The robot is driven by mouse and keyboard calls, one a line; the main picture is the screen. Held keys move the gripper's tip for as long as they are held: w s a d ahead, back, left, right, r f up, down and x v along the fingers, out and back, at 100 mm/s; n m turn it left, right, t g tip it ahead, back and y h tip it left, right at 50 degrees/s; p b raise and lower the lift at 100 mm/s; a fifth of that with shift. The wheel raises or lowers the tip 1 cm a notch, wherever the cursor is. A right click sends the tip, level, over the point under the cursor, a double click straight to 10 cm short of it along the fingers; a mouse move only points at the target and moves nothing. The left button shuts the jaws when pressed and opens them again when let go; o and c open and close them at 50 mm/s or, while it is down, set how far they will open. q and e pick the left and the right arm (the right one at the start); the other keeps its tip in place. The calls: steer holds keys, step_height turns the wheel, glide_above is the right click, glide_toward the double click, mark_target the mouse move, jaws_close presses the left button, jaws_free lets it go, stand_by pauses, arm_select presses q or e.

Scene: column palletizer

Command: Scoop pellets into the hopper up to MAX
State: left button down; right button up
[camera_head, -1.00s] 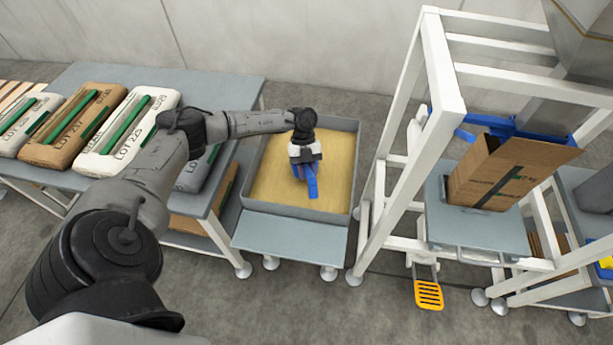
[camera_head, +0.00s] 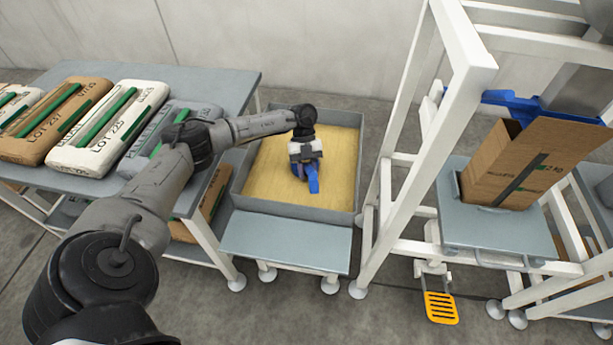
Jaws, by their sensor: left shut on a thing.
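My left gripper (camera_head: 304,157) is over the pellet bin and shut on a blue scoop (camera_head: 313,183). The scoop points down toward the pellets; I cannot tell whether its bowl holds any. The yellow pellets (camera_head: 268,185) fill a grey open bin (camera_head: 240,178), their surface nearly flat. A grey metal shape, possibly the hopper (camera_head: 580,90), shows at the upper right; no MAX mark is visible. My right gripper is out of view.
Several sacks (camera_head: 105,128) lie on a grey table (camera_head: 225,88) at left. A grey shelf (camera_head: 285,240) fronts the bin. A white frame (camera_head: 455,95) stands right of it, with an open cardboard box (camera_head: 515,165) on a plate and a yellow pedal (camera_head: 441,307) below.

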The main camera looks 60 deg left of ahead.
arm_select(q)
steer(key=c, duration=1.9)
jaws_free()
steer(key=shift+w+a+f+b, duration=0.1)
steer(key=shift+w+f+b, duration=0.05)
steer(key=shift+f+b, duration=0.25)
steer(key=shift+w+a+f+b, duration=0.1)
steer(key=shift+f+b, duration=0.25)
steer(key=shift+f, duration=0.05)
steer(key=shift+o, duration=0.2)
steer(key=shift+w+a+r, duration=0.15)
steer(key=shift+r, duration=0.05)
steer(key=shift+w+a+f+t+y+p, duration=0.3)
steer(key=shift+w+a+f+y+p, duration=0.15)
steer(key=shift+w+y, duration=0.3)
steer(key=shift+a, duration=0.15)
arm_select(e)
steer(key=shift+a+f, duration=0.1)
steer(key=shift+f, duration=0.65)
